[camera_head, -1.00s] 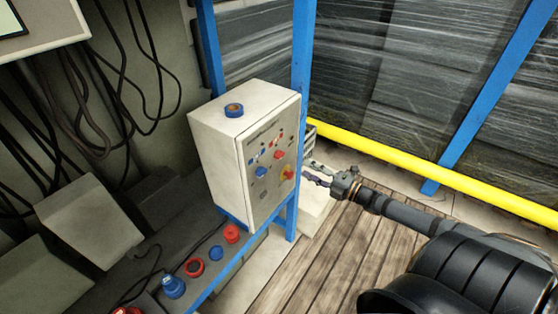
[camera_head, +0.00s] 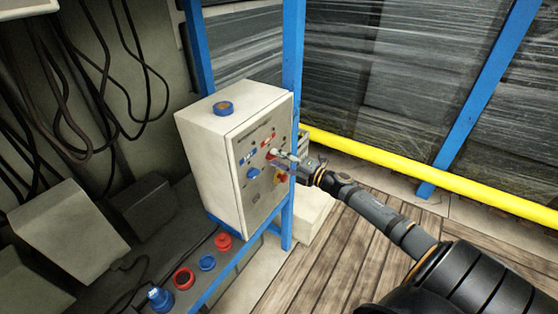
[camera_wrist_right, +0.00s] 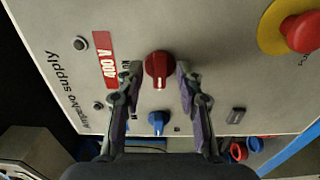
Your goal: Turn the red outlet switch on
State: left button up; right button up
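The red outlet switch (camera_wrist_right: 159,68) is a round red knob with a white mark, on the front panel of a pale control box (camera_head: 205,140). In the head view my right gripper (camera_head: 286,156) is at the panel and partly hides the red switch. In the right wrist view the right gripper (camera_wrist_right: 158,78) is open, with one finger on each side of the red switch and a small gap showing on both sides. I cannot tell how deep the fingertips reach. My left gripper is not in view.
A blue knob (camera_wrist_right: 158,122) sits near the red one. A red emergency stop (camera_wrist_right: 301,32) on a yellow base is on the same panel. A blue post (camera_head: 292,100) stands behind the box. Red and blue connectors (camera_head: 184,278) lie below. The wooden floor (camera_head: 345,250) is clear.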

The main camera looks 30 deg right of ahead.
grip_shut()
jog(key=m+p, duration=0.3)
jog(key=m, duration=0.1)
jog(key=shift+r, duration=0.15)
jog(key=m+p, duration=0.3)
jog(key=m, duration=0.2)
jog(key=shift+m+p, duration=0.35)
jog(key=shift+m, duration=0.05)
jog(key=m+p, duration=0.2)
jog(key=m, duration=0.2)
jog(key=shift+m+p, duration=0.3)
jog(key=shift+p, duration=0.1)
jog(key=shift+m+p, duration=0.9)
jog(key=shift+m, duration=0.8)
jog(key=shift+f, duration=0.2)
grip_release()
